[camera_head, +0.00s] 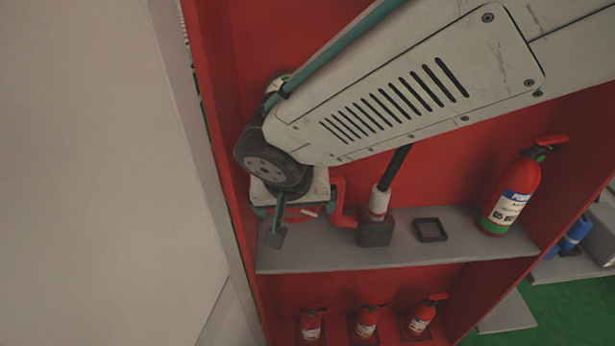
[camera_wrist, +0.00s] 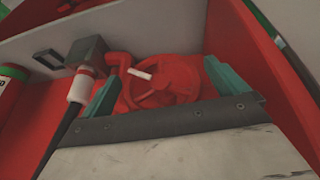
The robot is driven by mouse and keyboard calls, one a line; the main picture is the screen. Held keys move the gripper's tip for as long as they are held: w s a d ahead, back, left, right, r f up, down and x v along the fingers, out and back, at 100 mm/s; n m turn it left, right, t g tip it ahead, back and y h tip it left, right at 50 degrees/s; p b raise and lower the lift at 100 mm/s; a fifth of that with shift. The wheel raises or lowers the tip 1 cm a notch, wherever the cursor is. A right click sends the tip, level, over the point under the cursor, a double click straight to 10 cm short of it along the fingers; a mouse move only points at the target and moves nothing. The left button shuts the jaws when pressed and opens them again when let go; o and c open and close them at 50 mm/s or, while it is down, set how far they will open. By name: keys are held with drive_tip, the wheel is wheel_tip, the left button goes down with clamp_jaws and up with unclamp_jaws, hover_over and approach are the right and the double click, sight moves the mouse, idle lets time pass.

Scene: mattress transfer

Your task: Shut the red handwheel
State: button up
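The red handwheel (camera_wrist: 180,80) shows in the wrist view, with a short white handle (camera_wrist: 140,74) on its upper left side. My gripper (camera_wrist: 162,72) is open, with one teal finger to the left of the wheel and one to the right. Whether the fingers touch its rim I cannot tell. In the head view my gripper (camera_head: 304,212) is above the left end of the grey shelf, and only a little of the wheel and its white handle (camera_head: 310,212) shows past it. My arm and gripper hide most of the wheel there.
A red pipe (camera_head: 341,208) runs beside the wheel. A dark block (camera_head: 376,233) with a white and black rod stands to its right on the grey shelf (camera_head: 330,257). Farther right are an empty square holder (camera_head: 430,230) and a fire extinguisher (camera_head: 511,196). A cabinet wall is close on the left.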

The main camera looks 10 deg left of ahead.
drive_tip(key=c, duration=0.7)
drive_tip(key=shift+h, duration=0.7)
drive_tip(key=o, duration=0.9)
drive_tip(key=shift+r, duration=0.15)
drive_tip(key=v, duration=0.7)
drive_tip(key=shift+s+a+r, duration=0.1)
drive_tip(key=shift+s+r, duration=0.1)
drive_tip(key=shift+s, duration=0.1)
